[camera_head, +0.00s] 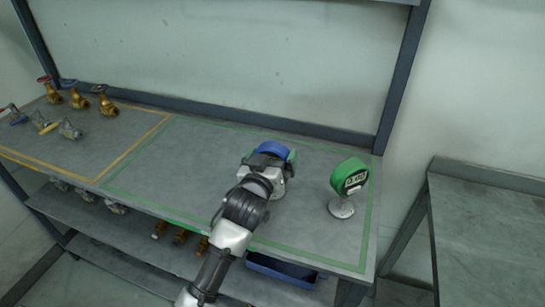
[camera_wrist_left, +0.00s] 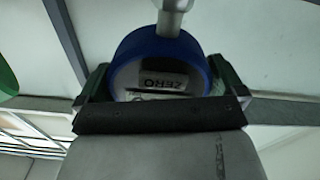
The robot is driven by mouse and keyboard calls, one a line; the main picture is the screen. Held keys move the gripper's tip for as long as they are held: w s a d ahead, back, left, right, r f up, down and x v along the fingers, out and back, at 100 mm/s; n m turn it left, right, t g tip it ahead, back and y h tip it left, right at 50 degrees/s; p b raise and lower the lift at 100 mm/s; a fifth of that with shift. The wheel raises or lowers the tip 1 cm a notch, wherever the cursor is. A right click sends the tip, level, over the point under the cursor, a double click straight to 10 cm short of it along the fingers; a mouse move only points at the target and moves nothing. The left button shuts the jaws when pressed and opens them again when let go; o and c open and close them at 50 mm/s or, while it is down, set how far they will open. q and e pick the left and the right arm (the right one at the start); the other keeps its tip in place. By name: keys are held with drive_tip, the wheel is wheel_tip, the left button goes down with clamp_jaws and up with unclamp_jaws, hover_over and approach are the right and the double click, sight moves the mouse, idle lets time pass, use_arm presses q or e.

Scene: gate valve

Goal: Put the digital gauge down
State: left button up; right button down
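A digital gauge with a blue round housing (camera_head: 271,148) is in my left gripper (camera_head: 270,160), over the green-outlined area of the bench. In the left wrist view the blue gauge (camera_wrist_left: 128,50) sits between the two fingers (camera_wrist_left: 165,85), one on each side of its housing. Its face with an upside-down "ZERO" label shows, partly hidden by the gripper's dark edge. In the head view its lower part is mostly hidden by the gripper, and I cannot tell whether its base touches the bench. My right gripper is not in view.
A green digital gauge (camera_head: 350,176) stands upright on its round base to the right. Several valves (camera_head: 78,97) stand inside the yellow outline at left. The bench (camera_head: 160,175) is clear between. A blue bin (camera_head: 283,270) and fittings are below. Another table (camera_head: 490,230) is at right.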

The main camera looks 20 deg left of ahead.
use_arm(q)
drive_tip(key=shift+r, duration=0.2)
drive_tip(key=shift+s+f, duration=0.1)
drive_tip(key=shift+s, duration=0.2)
drive_tip(key=s+b, duration=0.1)
drive_tip(key=s, duration=1)
drive_tip(key=shift+s+a+b, duration=0.25)
drive_tip(key=shift+b, duration=0.05)
